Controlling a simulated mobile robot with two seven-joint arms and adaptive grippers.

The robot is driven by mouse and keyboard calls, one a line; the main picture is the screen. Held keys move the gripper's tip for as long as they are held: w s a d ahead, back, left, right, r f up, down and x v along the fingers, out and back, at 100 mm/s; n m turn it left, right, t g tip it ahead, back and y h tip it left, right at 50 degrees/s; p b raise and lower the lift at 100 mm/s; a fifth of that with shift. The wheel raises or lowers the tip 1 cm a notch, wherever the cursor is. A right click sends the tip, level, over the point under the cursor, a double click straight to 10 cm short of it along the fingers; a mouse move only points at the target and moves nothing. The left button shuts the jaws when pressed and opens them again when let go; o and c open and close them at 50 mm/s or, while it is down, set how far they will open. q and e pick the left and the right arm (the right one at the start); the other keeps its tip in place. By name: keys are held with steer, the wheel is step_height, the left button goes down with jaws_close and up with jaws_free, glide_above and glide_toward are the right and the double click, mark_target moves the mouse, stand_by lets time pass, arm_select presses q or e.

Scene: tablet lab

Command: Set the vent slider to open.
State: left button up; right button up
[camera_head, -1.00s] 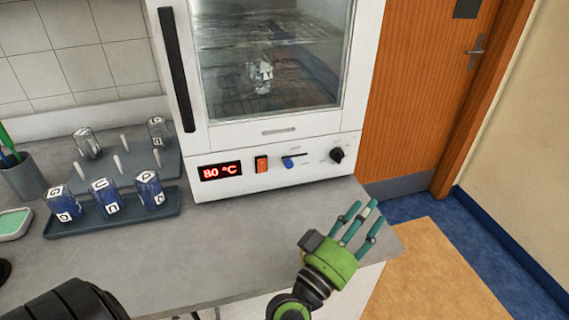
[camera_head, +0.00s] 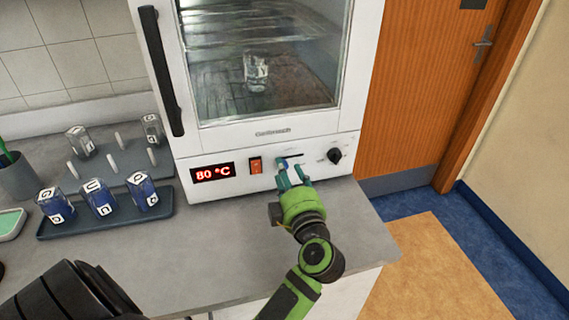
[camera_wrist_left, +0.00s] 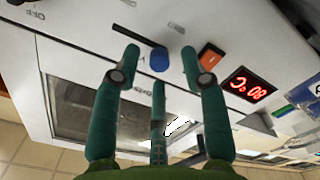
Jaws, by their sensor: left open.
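The vent slider's blue knob (camera_head: 283,163) is on the front panel of the white oven (camera_head: 350,142). It sits at the left end of a dark slot that runs right in the head view. The knob also shows in the left wrist view (camera_wrist_left: 160,60), with the slot (camera_wrist_left: 133,40) running to the left there. My left gripper (camera_head: 291,174) is open, with its fingertips close to the panel around the knob.
An orange switch (camera_head: 256,165) and a red display (camera_head: 213,172) lie left of the slider. A black dial (camera_head: 334,155) is to its right. A tray (camera_head: 165,207) with blue-filled vials stands left on the grey counter (camera_head: 200,255).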

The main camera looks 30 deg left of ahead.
arm_select(q)
steer(key=shift+x, duration=1.25)
